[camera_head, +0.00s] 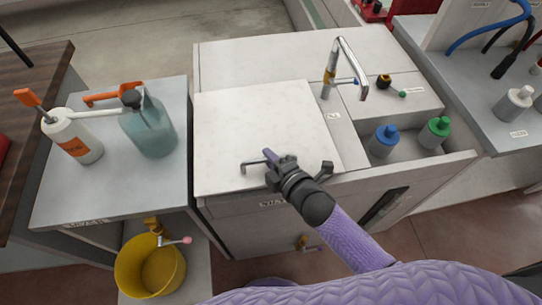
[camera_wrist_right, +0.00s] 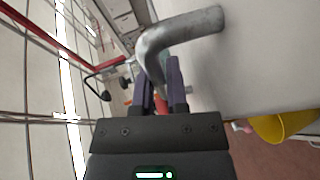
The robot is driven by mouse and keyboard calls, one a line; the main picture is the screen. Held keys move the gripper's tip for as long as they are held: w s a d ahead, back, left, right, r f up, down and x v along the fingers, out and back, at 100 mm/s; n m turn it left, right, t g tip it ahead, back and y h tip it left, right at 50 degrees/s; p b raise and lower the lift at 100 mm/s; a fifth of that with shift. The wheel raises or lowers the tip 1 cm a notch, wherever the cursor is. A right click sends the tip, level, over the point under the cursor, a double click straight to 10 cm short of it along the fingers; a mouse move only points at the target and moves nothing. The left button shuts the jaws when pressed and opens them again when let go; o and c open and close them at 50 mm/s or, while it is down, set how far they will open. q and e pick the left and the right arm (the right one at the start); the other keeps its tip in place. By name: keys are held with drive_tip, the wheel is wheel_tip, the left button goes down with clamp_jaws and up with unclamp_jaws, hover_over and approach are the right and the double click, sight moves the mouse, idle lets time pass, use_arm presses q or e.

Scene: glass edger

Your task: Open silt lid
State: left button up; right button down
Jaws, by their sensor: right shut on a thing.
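The silt lid (camera_head: 262,118) is a large pale square panel on top of the white cabinet in the head view. It looks flat on the cabinet top; a slight lift cannot be told. Its grey metal bar handle (camera_head: 252,162) is near the front edge. My right gripper (camera_head: 273,165) is shut on this handle and hides part of it. In the right wrist view, the bent handle (camera_wrist_right: 178,38) passes between the two dark fingers of my right gripper (camera_wrist_right: 160,92). My left gripper is not in view.
A steel tap (camera_head: 345,65) stands behind the lid's right side. Blue-capped (camera_head: 384,140) and green-capped (camera_head: 434,132) bottles sit in a recess at right. A side table at left holds a white bottle (camera_head: 72,135) and a teal jug (camera_head: 150,125). A yellow bucket (camera_head: 150,265) is below.

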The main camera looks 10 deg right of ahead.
drive_tip(key=w+r+g+p, duration=0.2)
drive_tip(key=w+r+p, duration=0.2)
drive_tip(key=r+p, duration=0.3)
drive_tip(key=w+r+m+g+p, duration=0.1)
drive_tip(key=w+r+g+p, duration=0.2)
drive_tip(key=r+p, duration=0.4)
drive_tip(key=shift+w+r+m+g+h+p, duration=0.3)
drive_tip(key=shift+w+r+h+p, duration=0.1)
drive_tip(key=shift+p, duration=0.6)
